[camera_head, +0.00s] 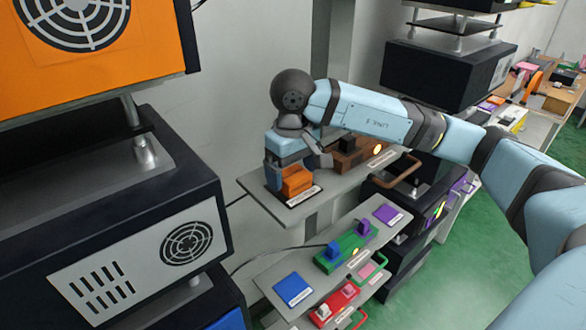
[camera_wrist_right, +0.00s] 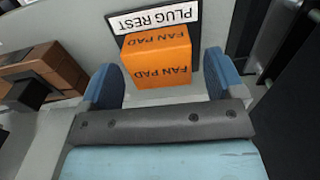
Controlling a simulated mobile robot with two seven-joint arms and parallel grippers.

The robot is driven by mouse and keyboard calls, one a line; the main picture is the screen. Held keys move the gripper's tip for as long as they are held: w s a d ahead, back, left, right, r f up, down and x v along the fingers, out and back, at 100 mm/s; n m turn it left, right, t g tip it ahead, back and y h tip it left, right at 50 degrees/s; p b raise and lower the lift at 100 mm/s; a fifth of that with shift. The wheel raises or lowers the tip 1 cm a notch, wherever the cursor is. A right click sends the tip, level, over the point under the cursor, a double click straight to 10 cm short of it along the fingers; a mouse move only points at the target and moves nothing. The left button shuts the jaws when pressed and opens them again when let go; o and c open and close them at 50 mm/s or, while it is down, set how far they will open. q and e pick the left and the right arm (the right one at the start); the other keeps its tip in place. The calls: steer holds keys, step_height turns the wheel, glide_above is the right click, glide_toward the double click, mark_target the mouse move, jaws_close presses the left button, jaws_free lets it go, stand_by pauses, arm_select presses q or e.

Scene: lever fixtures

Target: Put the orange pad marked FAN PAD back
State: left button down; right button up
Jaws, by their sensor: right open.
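The orange pad (camera_head: 297,181) is a small block on the upper grey shelf, beside a label strip at its front. In the right wrist view the orange pad (camera_wrist_right: 158,58) reads FAN PAD on two faces. It rests at a dark plate (camera_wrist_right: 197,62) with a sign reading PLUG REST. My right gripper (camera_head: 297,168) is over the pad. In the wrist view its two blue fingers (camera_wrist_right: 160,82) are open, one on each side of the pad, with a visible gap at the left. Contact at the right finger is hard to tell. My left gripper is out of view.
A brown fixture (camera_head: 352,155) with a lit lamp stands to the right on the same shelf (camera_head: 330,190). Lower shelves carry a green lever fixture (camera_head: 345,252), a red one (camera_head: 334,303), a blue pad (camera_head: 293,289) and a purple pad (camera_head: 387,214). A black fan unit (camera_head: 150,235) stands at left.

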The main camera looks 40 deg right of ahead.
mark_target(292, 174)
steer(key=shift+r, duration=0.2)
step_height(292, 174, up, 6)
steer(key=shift+r+b, duration=0.1)
steer(key=shift+b, duration=1.1)
step_height(292, 174, up, 6)
steer(key=shift+f, duration=0.2)
